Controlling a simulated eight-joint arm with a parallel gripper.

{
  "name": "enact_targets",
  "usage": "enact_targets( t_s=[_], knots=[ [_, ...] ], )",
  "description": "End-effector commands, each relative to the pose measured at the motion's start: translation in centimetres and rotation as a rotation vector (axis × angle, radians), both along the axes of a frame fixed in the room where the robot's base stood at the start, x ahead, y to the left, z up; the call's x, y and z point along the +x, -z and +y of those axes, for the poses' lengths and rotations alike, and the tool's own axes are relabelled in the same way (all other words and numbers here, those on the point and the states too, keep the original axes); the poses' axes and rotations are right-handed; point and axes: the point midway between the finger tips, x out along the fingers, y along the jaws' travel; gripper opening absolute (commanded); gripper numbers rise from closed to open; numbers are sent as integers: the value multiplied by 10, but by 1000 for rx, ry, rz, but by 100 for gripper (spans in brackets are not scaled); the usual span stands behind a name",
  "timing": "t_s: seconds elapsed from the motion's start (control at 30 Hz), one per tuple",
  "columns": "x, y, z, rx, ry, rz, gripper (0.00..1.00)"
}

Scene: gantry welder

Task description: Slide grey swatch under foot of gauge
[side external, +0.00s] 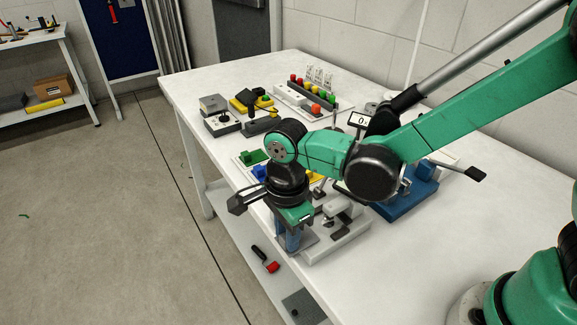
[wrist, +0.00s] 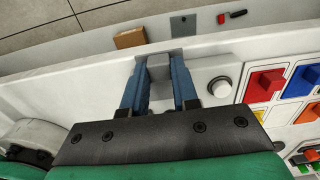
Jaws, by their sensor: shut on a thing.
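My gripper (wrist: 158,75) points down at the table's front edge, its two blue fingers closed on a grey block (wrist: 158,66), which looks like the grey swatch's grip. In the side view my gripper (side external: 290,240) is beside a light grey fixture (side external: 335,240), and the swatch is hard to make out there. A small display reading 0 (side external: 359,120), probably the gauge's, stands behind my arm. The gauge's foot is not clearly seen; my arm covers that area. Whether the swatch touches the table cannot be told.
Red (wrist: 265,84), blue and orange swatches lie on a white board right of my gripper in the wrist view. A blue-based device with a lever (side external: 405,200) stands behind the fixture. A control box (side external: 222,122) and a row of coloured knobs (side external: 312,93) are farther back.

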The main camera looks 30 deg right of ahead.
Motion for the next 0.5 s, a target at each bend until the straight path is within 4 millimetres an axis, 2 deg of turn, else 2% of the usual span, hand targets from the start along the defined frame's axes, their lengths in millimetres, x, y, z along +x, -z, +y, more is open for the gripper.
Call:
enact_targets(
  t_s=[0.5],
  knots=[
    [0,0,-15,0,1,0,0]
  ],
)
